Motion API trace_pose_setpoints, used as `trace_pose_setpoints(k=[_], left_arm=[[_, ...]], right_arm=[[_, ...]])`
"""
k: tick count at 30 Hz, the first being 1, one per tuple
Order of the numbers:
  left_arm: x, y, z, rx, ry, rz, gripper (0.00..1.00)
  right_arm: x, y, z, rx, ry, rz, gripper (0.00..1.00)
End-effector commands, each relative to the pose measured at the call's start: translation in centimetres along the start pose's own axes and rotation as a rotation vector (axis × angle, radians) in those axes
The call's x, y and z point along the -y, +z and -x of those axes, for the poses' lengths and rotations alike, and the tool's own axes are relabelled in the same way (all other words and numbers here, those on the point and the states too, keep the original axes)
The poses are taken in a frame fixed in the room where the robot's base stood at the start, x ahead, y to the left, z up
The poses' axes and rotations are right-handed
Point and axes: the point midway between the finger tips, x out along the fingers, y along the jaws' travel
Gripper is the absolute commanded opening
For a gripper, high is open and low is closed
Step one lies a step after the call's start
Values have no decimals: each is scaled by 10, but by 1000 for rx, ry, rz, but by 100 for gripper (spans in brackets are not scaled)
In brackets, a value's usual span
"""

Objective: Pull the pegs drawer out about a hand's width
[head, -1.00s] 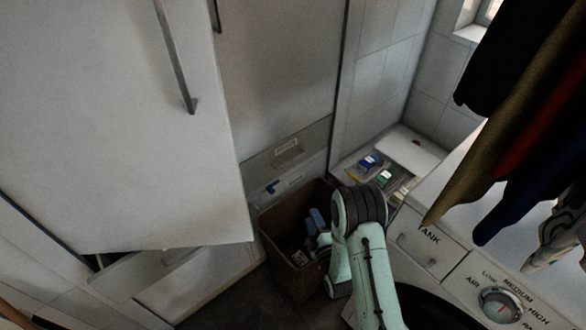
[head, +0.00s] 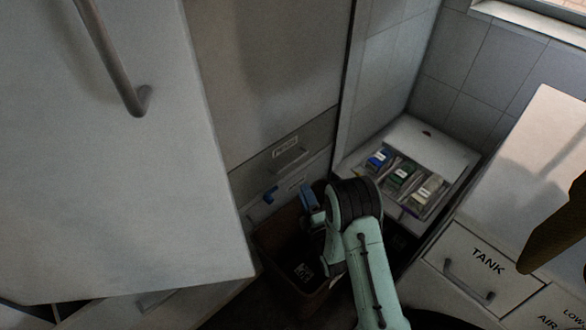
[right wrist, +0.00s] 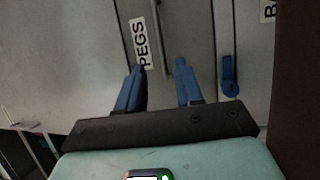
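The pegs drawer (head: 262,163) is a grey front in the tall cabinet, with a small PEGS label and a bar handle (head: 291,154). It looks flush with the cabinet. In the right wrist view its label (right wrist: 143,42) and handle (right wrist: 157,40) are close up. My right gripper (head: 308,196) has blue fingers; in the right wrist view they are apart and empty (right wrist: 161,66). There the handle lines up between them, but the head view shows the gripper lower and in front of it, apart. My left gripper is not in view.
A brown basket (head: 272,246) stands below my right gripper. An open white door (head: 120,170) is at left. A tray of small boxes (head: 447,205) and the TANK machine (head: 455,254) are at right.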

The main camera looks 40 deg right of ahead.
Motion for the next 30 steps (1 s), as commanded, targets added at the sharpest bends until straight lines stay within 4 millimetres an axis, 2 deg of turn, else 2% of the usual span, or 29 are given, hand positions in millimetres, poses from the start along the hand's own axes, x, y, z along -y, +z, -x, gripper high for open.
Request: trace_pose_setpoints(k=[3,9,15,21,28,30], left_arm=[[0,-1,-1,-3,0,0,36],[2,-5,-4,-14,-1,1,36],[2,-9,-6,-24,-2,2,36],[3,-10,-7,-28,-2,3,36],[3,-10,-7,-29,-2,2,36],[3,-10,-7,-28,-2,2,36]], right_arm=[[-1,-1,-27,-1,6,-1,36],[0,0,-68,-1,4,0,36],[1,0,-95,-1,1,0,36],[1,0,-104,-1,-1,0,36],[1,0,-104,-1,-1,0,36],[1,0,-104,-1,-1,0,13]])
